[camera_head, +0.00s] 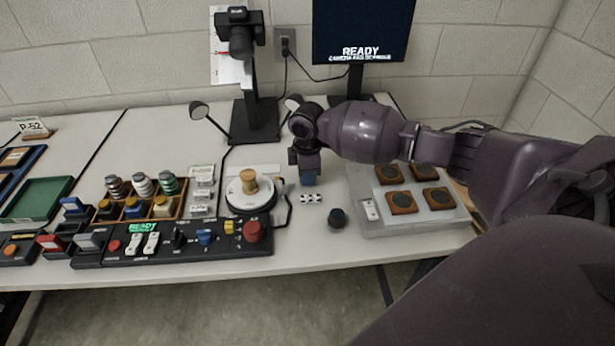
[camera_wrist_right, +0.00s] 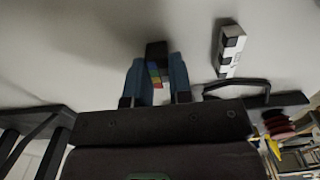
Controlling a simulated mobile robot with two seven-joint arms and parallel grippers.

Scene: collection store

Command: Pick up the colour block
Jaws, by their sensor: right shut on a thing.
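In the head view my right gripper (camera_head: 308,178) points down over the table, right of the round turntable. The block cannot be made out there behind the fingers. I cannot tell whether the block still touches the table. My left gripper is in neither view.
A black-and-white marker piece (camera_head: 311,198) lies close to the gripper; a dark round knob (camera_head: 337,218) stands nearby. The turntable (camera_head: 250,206) with a wooden spool is on the left, a tray of brown squares (camera_head: 440,219) on the right. A camera stand (camera_head: 256,120) rises behind.

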